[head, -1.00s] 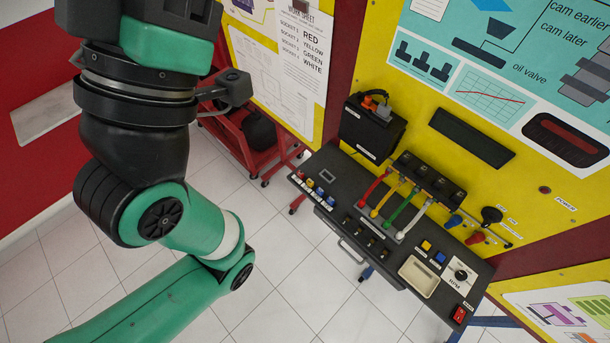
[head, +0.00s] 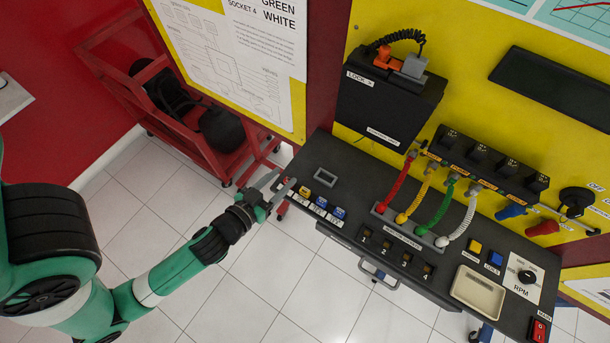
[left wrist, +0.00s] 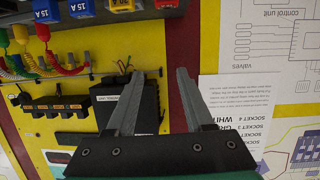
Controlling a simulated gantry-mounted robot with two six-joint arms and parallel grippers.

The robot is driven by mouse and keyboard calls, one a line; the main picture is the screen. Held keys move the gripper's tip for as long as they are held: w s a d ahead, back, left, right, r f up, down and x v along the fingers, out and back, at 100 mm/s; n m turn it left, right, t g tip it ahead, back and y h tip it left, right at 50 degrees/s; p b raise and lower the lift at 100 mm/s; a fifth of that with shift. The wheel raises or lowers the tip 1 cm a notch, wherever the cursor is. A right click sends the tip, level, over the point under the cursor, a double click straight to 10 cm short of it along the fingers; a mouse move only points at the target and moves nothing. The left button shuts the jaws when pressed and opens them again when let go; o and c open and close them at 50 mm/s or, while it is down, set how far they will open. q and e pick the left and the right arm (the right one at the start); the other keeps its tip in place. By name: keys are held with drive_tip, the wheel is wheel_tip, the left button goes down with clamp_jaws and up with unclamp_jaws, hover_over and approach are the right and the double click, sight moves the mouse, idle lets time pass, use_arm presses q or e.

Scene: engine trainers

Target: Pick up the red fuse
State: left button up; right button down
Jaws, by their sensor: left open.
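My left gripper (head: 278,187) is at the left end of the dark console (head: 350,178), open and empty, beside the fuse row. In the left wrist view its two spread fingers (left wrist: 158,76) have nothing between them. The red fuse (left wrist: 166,3) shows only as a sliver at the top edge of that view, beyond the fingertips. A yellow fuse (head: 304,193) and two blue fuses (head: 321,203) (head: 338,213) stand to the right.
A red cart (head: 105,68) is at the left and a worksheet board (head: 235,60) rises behind the gripper. The tiled floor in front is clear.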

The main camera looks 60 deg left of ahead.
use_arm(q)
drive_tip(key=s+f+g+b, duration=0.1)
drive_tip(key=s+f+b, duration=0.1)
drive_tip(key=s+f, duration=0.35)
drive_tip(key=x, duration=0.2)
drive_tip(key=p+x, duration=0.1)
drive_tip(key=x, duration=0.1)
drive_tip(key=d+x, duration=0.1)
drive_tip(key=x, duration=0.2)
drive_tip(key=shift+w+d+f+p, duration=0.1)
drive_tip(key=shift+w+f+p, duration=0.15)
drive_tip(key=shift+p, duration=0.15)
drive_tip(key=shift+w+a+f, duration=0.25)
drive_tip(key=shift+w, duration=0.15)
drive_tip(key=x, duration=0.4)
drive_tip(key=shift+w+a+f+b, duration=0.1)
drive_tip(key=shift+w+f+b, duration=0.05)
drive_tip(key=shift+w+b, duration=0.2)
clamp_jaws()
use_arm(e)
drive_tip(key=shift+w+d+f+y, duration=0.1)
drive_tip(key=shift+d+f+y, duration=0.05)
drive_tip(key=shift+f, duration=0.5)
drive_tip(key=shift+w+d+f+y, duration=0.1)
drive_tip(key=shift+d+f+y, duration=0.05)
drive_tip(key=shift+f, duration=0.45)
